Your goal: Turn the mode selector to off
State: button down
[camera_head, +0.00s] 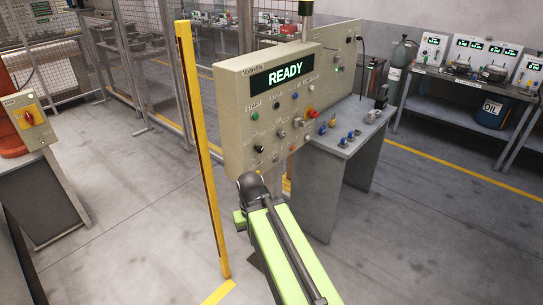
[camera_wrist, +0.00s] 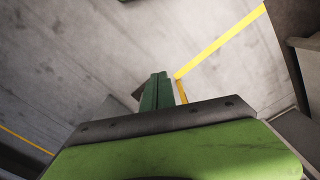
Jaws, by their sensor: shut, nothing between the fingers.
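A beige control panel (camera_head: 236,92) with a lit READY display (camera_head: 285,74) stands in the middle of the head view. My gripper (camera_wrist: 158,76) is shut and empty in the wrist view, over bare floor. In the head view my arm end is in front of the panel's lower edge, and the gripper is mostly hidden.
A yellow post (camera_head: 203,150) stands just left of the panel. A grey table (camera_head: 345,143) with small parts is to its right. A box with a red rotary switch (camera_head: 28,117) is at far left. Concrete floor lies open on the left and right.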

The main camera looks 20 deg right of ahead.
aim_at(260, 148)
jog(key=z, duration=0.05)
jog(key=k, duration=0.6)
jog(key=u, duration=0.75)
jog(key=i, duration=1.5)
jog(key=z, duration=0.2)
